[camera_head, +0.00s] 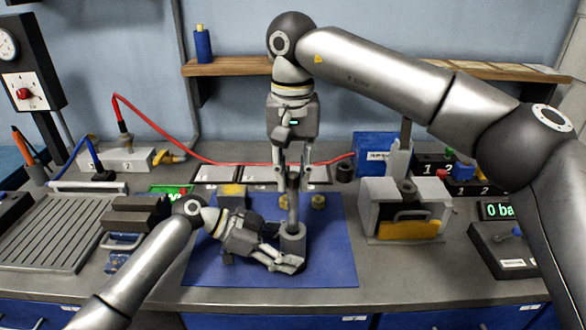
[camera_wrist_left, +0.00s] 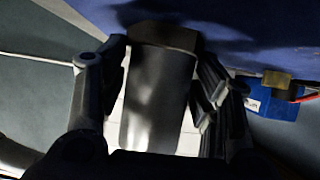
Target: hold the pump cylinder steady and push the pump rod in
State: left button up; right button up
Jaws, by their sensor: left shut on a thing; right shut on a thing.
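The grey pump cylinder (camera_head: 292,243) stands upright on the blue mat (camera_head: 330,262). My left gripper (camera_head: 291,258) reaches in low from the left and is shut around the cylinder. In the left wrist view the cylinder (camera_wrist_left: 158,95) sits between its two fingers (camera_wrist_left: 160,95). The pump rod (camera_head: 293,205) rises upright from the top of the cylinder. My right gripper (camera_head: 293,170) points straight down from above and is shut on the upper end of the rod, which its fingers partly hide.
A grey box with a yellow front (camera_head: 408,229) stands right of the mat. A dark block (camera_head: 140,213) and a ribbed tray (camera_head: 52,230) lie to the left. A red hose (camera_head: 250,163) runs behind. Small brass parts (camera_head: 318,201) sit just right of the rod. The front right mat is clear.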

aim_at(293, 200)
jog(key=shift+f, duration=3.45)
dwell(1.5)
jog(key=o, duration=1)
jog(key=shift+o, duration=0.2)
jog(key=o, duration=0.3)
jog(key=shift+r, duration=0.1)
jog(key=shift+r, duration=3.4)
pick_arm(q)
jog(key=o, duration=0.9)
jog(key=shift+c, duration=0.2)
